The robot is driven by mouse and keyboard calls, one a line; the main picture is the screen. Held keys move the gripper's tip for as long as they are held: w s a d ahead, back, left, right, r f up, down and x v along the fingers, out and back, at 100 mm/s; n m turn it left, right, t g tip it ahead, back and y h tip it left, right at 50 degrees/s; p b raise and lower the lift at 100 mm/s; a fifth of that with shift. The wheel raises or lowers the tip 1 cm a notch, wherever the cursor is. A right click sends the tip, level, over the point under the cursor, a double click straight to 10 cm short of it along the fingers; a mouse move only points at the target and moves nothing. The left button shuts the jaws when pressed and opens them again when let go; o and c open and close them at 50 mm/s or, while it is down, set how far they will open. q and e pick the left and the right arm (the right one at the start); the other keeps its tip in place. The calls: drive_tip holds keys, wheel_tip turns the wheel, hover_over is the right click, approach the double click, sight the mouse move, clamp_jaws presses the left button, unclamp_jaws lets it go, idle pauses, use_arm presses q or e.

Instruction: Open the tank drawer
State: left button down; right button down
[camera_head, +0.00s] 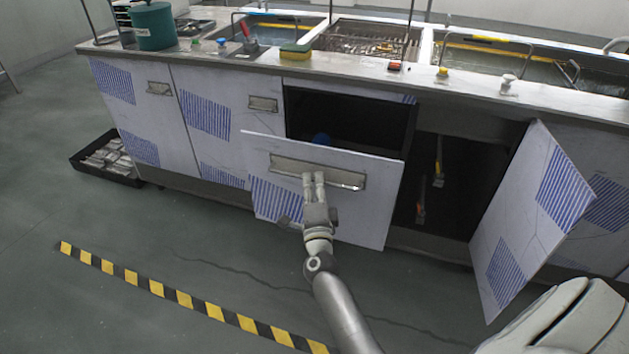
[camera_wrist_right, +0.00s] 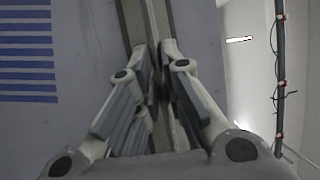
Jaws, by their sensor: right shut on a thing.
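The tank drawer (camera_head: 346,215) stands partly pulled out from the counter front, with its dark inside (camera_head: 350,118) showing behind the front panel. A blue round thing (camera_head: 321,139) is partly visible inside it. A long metal handle (camera_head: 340,179) runs across the drawer's white front. My right gripper (camera_head: 314,176) is at the handle, left of its middle, and is shut on it. In the right wrist view the gripper's fingers (camera_wrist_right: 160,55) close on both sides of the handle's edge. My left gripper is not in view.
A cabinet door (camera_head: 535,215) hangs open right of the drawer, with tools (camera_head: 438,160) inside the dark cabinet. The counter top (camera_head: 345,62) holds tanks, a sponge (camera_head: 295,51) and a green pot (camera_head: 153,26). A black crate (camera_head: 108,158) lies on the floor at left; a striped line (camera_head: 180,297) crosses the clear floor.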

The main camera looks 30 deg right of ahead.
drive_tip(key=c, duration=1.5)
unclamp_jaws()
drive_tip(key=shift+c, duration=0.2)
drive_tip(key=v, duration=1.2)
drive_tip(key=shift+a+f, duration=0.1)
